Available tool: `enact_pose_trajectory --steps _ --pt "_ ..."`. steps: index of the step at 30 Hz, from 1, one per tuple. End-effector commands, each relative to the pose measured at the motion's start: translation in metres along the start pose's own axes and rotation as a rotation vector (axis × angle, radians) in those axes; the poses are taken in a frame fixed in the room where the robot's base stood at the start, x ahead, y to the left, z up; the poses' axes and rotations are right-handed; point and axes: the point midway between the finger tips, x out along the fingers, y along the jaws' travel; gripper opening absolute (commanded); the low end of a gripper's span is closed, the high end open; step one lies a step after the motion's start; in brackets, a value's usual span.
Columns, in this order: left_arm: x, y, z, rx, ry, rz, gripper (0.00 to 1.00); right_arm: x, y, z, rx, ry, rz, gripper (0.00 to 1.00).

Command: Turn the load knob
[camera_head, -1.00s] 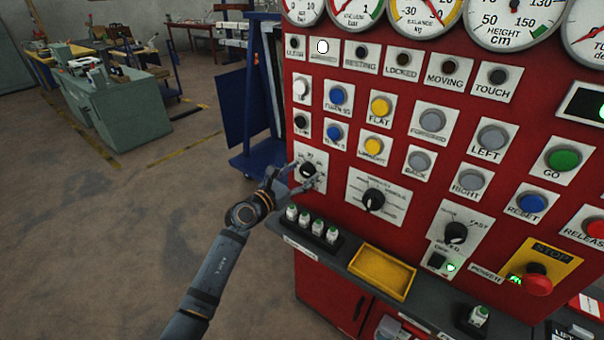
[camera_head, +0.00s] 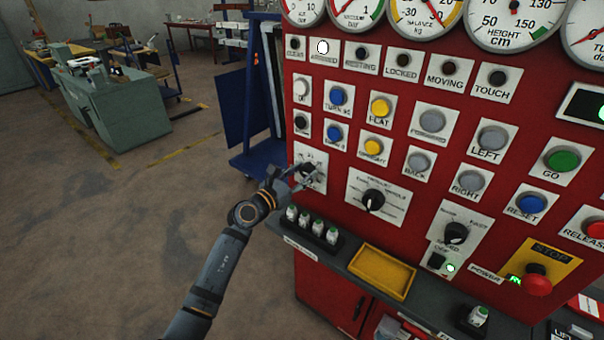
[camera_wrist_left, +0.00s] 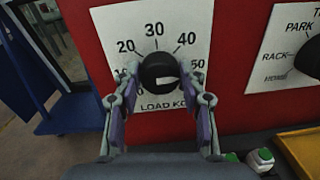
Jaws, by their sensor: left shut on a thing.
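The load knob (camera_wrist_left: 158,70) is a round black knob with a white mark low on its face. It sits on a white scale plate (camera_wrist_left: 143,25) marked 20, 30, 40 and "LOAD KG" on the red panel. My left gripper (camera_wrist_left: 159,76) is shut on the knob, one finger on its left side and one on its right. In the head view, my left gripper (camera_head: 294,181) reaches the load plate (camera_head: 318,157) at the panel's left edge and partly covers the knob. The exact setting is unclear. My right gripper is not in view.
Another selector knob (camera_head: 373,200) is to the right of the load plate. A blue cart (camera_head: 252,160) stands left of the panel; open floor lies further left.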

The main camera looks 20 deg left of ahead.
Motion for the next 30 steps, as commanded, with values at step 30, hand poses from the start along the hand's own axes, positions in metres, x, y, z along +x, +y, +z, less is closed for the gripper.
enact_pose_trajectory --steps 30 --pt "0.000 0.003 0.000 -0.847 -0.035 0.005 0.10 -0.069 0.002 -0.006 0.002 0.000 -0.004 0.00"
